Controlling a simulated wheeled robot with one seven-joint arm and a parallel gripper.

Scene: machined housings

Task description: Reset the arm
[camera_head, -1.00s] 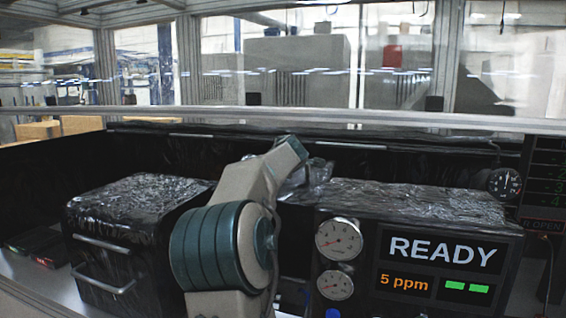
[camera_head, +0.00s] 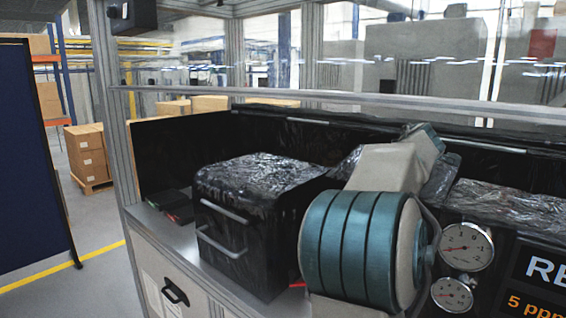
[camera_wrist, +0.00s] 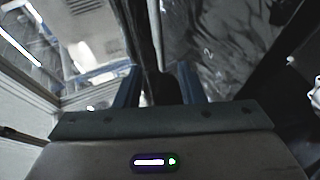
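My arm rises in front of the worktop in the head view, with a large teal-ringed joint and a beige link bent up to the right. The gripper end is not clearly seen there. In the wrist view my gripper (camera_wrist: 158,86) has two blue fingers standing apart, with a dark gap and no held object visible between them. Beyond them are a pale rod, shiny dark wrapping and a bright window area.
A black film-wrapped box (camera_head: 240,225) with handles stands left of my arm. Gauges (camera_head: 466,247) and a panel (camera_head: 540,270) are at right. Small dark trays (camera_head: 172,205) lie at left. A frame post (camera_head: 108,110) and a dark blue screen (camera_head: 30,170) stand farther left.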

